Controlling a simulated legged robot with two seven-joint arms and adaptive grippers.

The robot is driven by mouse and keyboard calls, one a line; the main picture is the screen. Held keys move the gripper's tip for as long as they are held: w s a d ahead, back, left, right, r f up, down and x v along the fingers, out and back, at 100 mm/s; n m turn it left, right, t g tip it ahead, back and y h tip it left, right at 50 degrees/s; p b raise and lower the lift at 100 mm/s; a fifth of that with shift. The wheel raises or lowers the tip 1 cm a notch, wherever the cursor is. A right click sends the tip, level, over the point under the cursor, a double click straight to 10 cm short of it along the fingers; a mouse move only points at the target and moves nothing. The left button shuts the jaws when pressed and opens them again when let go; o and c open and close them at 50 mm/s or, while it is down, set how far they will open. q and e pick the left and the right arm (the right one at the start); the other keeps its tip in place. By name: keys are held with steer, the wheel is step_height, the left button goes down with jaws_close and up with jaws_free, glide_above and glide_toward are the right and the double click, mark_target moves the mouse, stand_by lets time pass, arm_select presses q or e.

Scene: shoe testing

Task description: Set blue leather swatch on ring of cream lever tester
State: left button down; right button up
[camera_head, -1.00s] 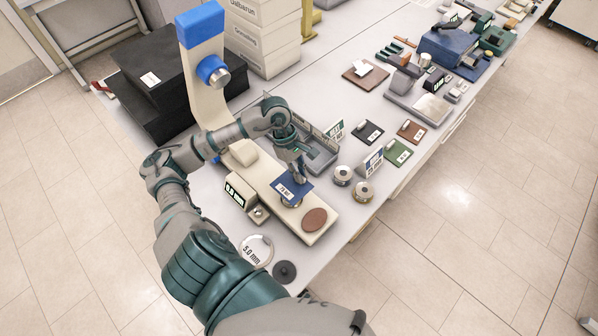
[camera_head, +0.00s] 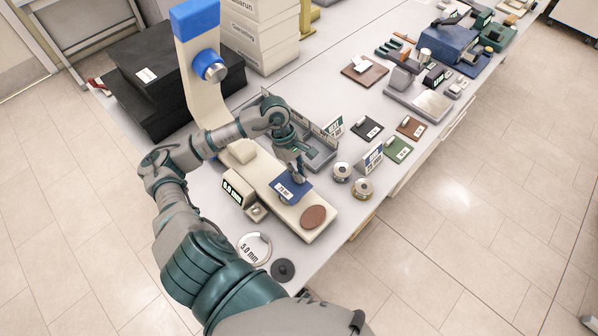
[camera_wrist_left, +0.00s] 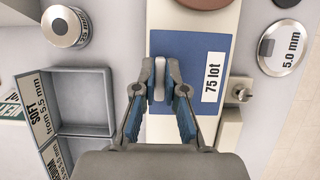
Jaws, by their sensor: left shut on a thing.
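The blue leather swatch (camera_head: 292,190) with a white "75 lot" label is over the base of the cream lever tester (camera_head: 259,177). My left gripper (camera_head: 299,179) is shut on a small grey tab on the swatch, which also shows in the left wrist view (camera_wrist_left: 188,50). The left gripper (camera_wrist_left: 160,85) comes down at one edge of the swatch there. The tester's ring is hidden under the swatch, and I cannot tell if the swatch touches it. A brown round disc (camera_head: 313,217) lies on the base's front end. My right gripper is not in view.
A display box (camera_head: 238,188) stands beside the tester base. A grey divided tray (camera_head: 318,156), metal weights (camera_head: 362,189) and black, brown and green swatches (camera_head: 398,150) sit to the right.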

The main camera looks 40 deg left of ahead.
arm_select(q)
steer(key=c, duration=1.2)
jaws_free()
steer(key=shift+d+f, duration=0.1)
steer(key=shift+d, duration=0.15)
steer(key=shift+o, duration=0.2)
steer(key=shift+a+r, duration=0.3)
steer(key=shift+r, duration=0.05)
steer(key=v, duration=1.1)
steer(key=shift+d, duration=0.1)
